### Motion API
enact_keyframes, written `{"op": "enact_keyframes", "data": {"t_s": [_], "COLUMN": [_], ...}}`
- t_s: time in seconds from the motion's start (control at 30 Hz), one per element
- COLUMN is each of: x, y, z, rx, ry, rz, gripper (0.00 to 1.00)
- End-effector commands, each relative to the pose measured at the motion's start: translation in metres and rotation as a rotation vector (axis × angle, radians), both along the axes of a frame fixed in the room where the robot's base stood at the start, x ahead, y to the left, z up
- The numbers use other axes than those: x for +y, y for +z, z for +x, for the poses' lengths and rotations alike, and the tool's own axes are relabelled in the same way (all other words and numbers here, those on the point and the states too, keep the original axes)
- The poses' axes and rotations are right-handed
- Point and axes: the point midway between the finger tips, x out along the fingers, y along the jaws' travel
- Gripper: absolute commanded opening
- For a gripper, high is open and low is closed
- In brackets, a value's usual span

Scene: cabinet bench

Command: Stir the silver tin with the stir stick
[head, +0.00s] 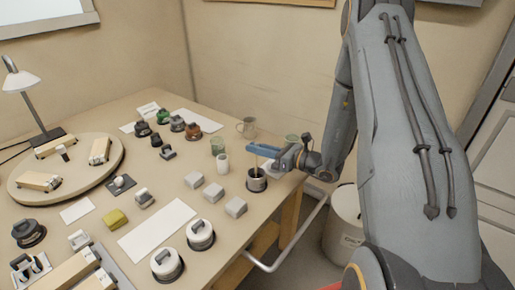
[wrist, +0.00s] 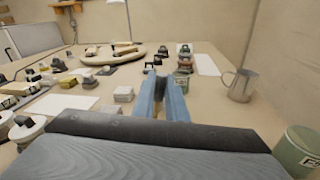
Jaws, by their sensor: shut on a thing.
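The silver tin (head: 256,185) stands on a dark round base near the right edge of the bench, with a dark inside. The stir stick (head: 256,167) is a thin, pale stick running down from my gripper, its lower end inside the tin's mouth. My gripper (head: 255,151) has blue fingers, is above the tin and is shut on the stick's upper part.
A metal mug (head: 247,127), a green tin (head: 217,146) and a white cylinder (head: 222,162) stand behind and left of the silver tin. Another green tin (wrist: 299,152) is close at right in the wrist view.

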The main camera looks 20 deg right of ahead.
Motion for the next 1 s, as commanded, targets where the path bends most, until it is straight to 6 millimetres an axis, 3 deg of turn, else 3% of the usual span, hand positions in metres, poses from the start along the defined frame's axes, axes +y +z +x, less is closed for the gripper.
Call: {"op": "enact_keyframes", "data": {"t_s": [0.47,1.0], "x": [-0.002,-0.005], "y": [0.001,0.037], "z": [-0.004,0.002], "rx": [0.000,0.000], "ry": [0.001,0.001], "rz": [0.000,-0.001], "gripper": [0.00,0.00]}}
